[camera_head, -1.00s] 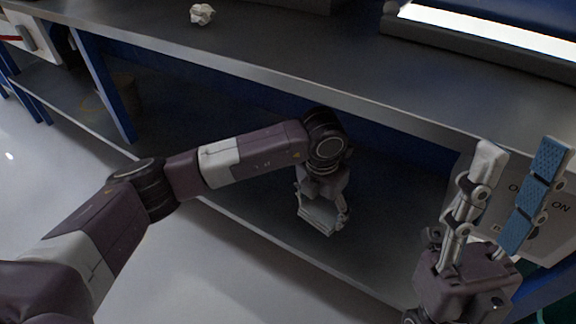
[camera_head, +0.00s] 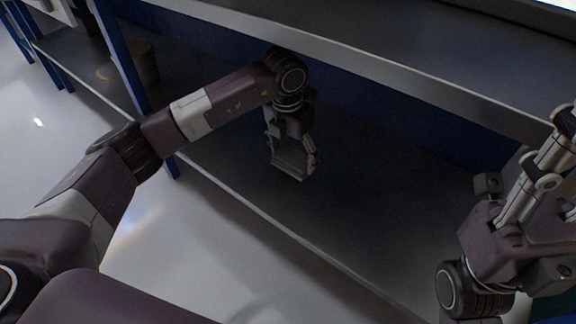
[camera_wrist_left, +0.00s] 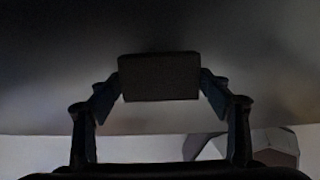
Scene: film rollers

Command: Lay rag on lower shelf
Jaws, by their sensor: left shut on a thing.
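My left gripper (camera_head: 291,168) is shut on a small grey, flat, block-like rag (camera_head: 291,164), held between its fingertips. The gripper points down over the lower shelf (camera_head: 345,220), under the upper worktop. In the left wrist view the rag (camera_wrist_left: 159,77) is a dark rectangle between the two fingers. The gap between rag and shelf is hard to judge in the shade. My right gripper (camera_head: 565,150) is at the right edge, fingers upward and partly cut off; its visible fingers spread apart, with nothing seen between them.
The upper worktop (camera_head: 330,50) overhangs the lower shelf. The shelf right of my left gripper is bare.

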